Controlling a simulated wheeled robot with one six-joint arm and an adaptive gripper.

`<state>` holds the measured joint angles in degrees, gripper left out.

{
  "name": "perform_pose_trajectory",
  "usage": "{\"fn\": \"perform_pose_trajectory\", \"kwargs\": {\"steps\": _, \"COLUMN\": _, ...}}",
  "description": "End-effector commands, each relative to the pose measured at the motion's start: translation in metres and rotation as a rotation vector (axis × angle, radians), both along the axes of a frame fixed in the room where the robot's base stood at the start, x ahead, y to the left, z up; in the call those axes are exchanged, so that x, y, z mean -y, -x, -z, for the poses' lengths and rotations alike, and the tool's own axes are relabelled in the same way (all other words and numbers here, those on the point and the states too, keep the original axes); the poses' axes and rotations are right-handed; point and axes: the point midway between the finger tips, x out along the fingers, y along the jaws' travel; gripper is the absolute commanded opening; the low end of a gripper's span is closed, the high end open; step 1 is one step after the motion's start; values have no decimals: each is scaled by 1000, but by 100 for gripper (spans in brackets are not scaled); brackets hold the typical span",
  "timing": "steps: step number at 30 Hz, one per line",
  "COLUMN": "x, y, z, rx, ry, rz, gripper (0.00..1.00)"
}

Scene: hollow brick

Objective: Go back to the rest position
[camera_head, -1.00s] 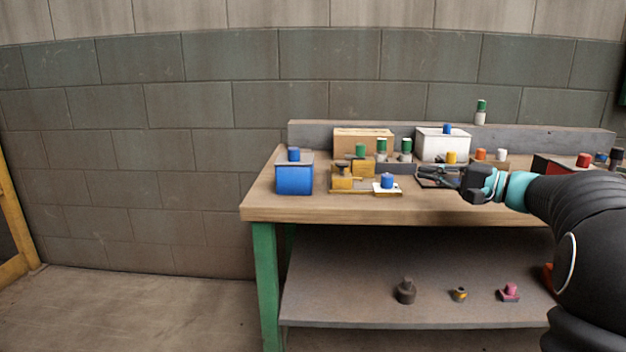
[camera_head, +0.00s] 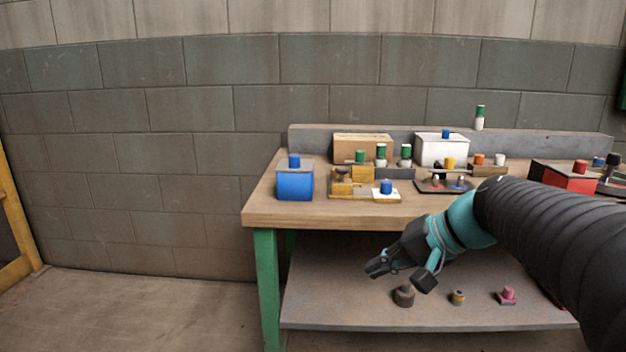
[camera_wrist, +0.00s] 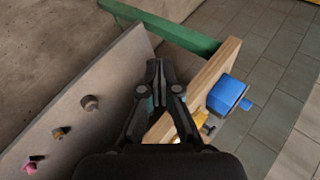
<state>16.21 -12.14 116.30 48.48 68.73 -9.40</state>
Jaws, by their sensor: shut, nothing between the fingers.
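My gripper (camera_head: 398,273) is in front of the workbench, below the tabletop edge in the head picture, with the lower shelf behind it. Its fingers are closed together with nothing between them; the wrist view shows the closed fingertips (camera_wrist: 158,72) at the middle. My arm reaches in from the right in the head view. The workbench (camera_head: 330,212) has a wooden top and green legs. A blue box (camera_head: 294,184) with a blue knob stands at its left end, and it also shows in the wrist view (camera_wrist: 228,95).
The lower shelf (camera_head: 330,300) holds a brown knobbed piece (camera_head: 404,296), a small yellow-topped piece (camera_head: 457,298) and a pink piece (camera_head: 507,296). A white box (camera_head: 440,150) and a red box (camera_head: 570,178) stand on the top. The floor (camera_head: 140,310) at left is clear.

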Motion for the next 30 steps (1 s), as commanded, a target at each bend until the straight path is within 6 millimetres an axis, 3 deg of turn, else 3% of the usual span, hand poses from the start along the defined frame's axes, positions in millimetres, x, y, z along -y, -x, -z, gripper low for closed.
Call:
{"fn": "perform_pose_trajectory", "kwargs": {"steps": 1, "x": -5, "y": 21, "z": 5, "rx": -1, "ry": 70, "rz": -18, "gripper": 0}}
{"fn": "perform_pose_trajectory", "kwargs": {"steps": 6, "x": -1, "y": 82, "z": 34, "rx": 11, "ry": 325, "rz": -66, "gripper": 0}}
{"fn": "perform_pose_trajectory", "kwargs": {"steps": 13, "x": 22, "y": 144, "z": 64, "rx": 89, "ry": 639, "rz": -131, "gripper": 0}}
{"fn": "perform_pose_trajectory", "kwargs": {"steps": 19, "x": 39, "y": 167, "z": 77, "rx": 154, "ry": 794, "rz": -166, "gripper": 0}}
{"fn": "perform_pose_trajectory", "kwargs": {"steps": 30, "x": 43, "y": 171, "z": 79, "rx": 169, "ry": 826, "rz": -172, "gripper": 0}}
